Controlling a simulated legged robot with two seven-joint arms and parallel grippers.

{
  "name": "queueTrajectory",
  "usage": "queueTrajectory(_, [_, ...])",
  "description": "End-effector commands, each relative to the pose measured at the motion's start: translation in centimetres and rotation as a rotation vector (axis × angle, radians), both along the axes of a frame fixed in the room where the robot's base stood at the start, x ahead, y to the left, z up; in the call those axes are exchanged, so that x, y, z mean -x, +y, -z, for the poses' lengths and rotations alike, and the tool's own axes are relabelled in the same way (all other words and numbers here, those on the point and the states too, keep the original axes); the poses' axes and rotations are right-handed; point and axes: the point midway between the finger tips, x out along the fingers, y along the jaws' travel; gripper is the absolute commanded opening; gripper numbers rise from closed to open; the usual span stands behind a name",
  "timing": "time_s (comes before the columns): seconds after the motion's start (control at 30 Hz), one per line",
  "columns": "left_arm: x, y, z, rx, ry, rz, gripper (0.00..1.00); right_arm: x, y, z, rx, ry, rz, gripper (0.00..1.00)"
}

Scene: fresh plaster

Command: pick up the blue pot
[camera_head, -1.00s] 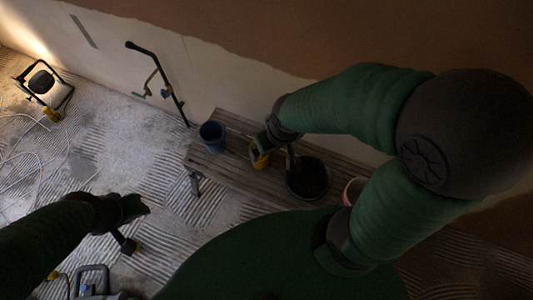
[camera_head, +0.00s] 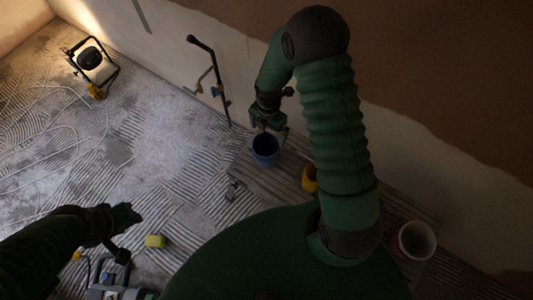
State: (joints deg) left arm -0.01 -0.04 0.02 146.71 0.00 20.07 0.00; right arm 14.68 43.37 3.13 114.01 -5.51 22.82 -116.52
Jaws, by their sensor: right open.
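The blue pot (camera_head: 265,150) stands upright on the plank bench (camera_head: 270,184) near its left end, by the wall. My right gripper (camera_head: 268,125) is at the pot's far rim, open, with its fingers pointing down. I cannot tell whether the fingers touch the rim or straddle its wall. My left gripper (camera_head: 130,216) is low at the left, away from the pot, over the floor. Whether its jaws are open is not clear.
A yellow object (camera_head: 309,180) on the bench is partly hidden by my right arm. A pale bucket (camera_head: 414,241) stands at the right. A black pole stand (camera_head: 211,75) leans at the wall.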

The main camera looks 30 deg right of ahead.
Motion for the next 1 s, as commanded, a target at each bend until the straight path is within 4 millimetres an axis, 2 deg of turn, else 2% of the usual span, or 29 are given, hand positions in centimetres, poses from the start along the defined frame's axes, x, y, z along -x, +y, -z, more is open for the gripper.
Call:
queueTrajectory(0.03, [0.0, 0.0, 0.5, 0.000, 0.000, 0.000, 0.36, 0.1, 0.1, 1.7, 0.000, 0.005, -0.001, 1.00])
queueTrajectory(0.2, [0.0, 0.0, 1.1, 0.000, 0.000, 0.000, 0.36, 0.1, 0.2, 5.8, 0.002, 0.002, 0.002, 1.00])
queueTrajectory(0.43, [0.0, 0.0, 1.5, 0.000, 0.000, -0.001, 0.36, 0.0, 0.3, 8.5, 0.001, 0.000, 0.001, 1.00])
queueTrajectory(0.63, [0.0, 0.0, 2.0, 0.000, 0.000, 0.000, 0.36, -0.1, 0.7, 12.1, 0.001, 0.002, 0.003, 1.00])
queueTrajectory(0.73, [0.0, 0.0, 2.1, 0.000, 0.000, 0.000, 0.36, -0.1, 0.7, 12.9, 0.002, -0.002, 0.003, 1.00])
queueTrajectory(0.93, [0.0, 0.0, 2.0, 0.000, 0.000, 0.000, 0.36, -0.1, 0.7, 12.9, 0.001, -0.003, 0.003, 1.00])
queueTrajectory(1.0, [0.0, 0.0, 2.0, 0.000, 0.000, 0.000, 0.36, -0.1, 0.7, 12.9, 0.001, -0.003, 0.003, 0.91])
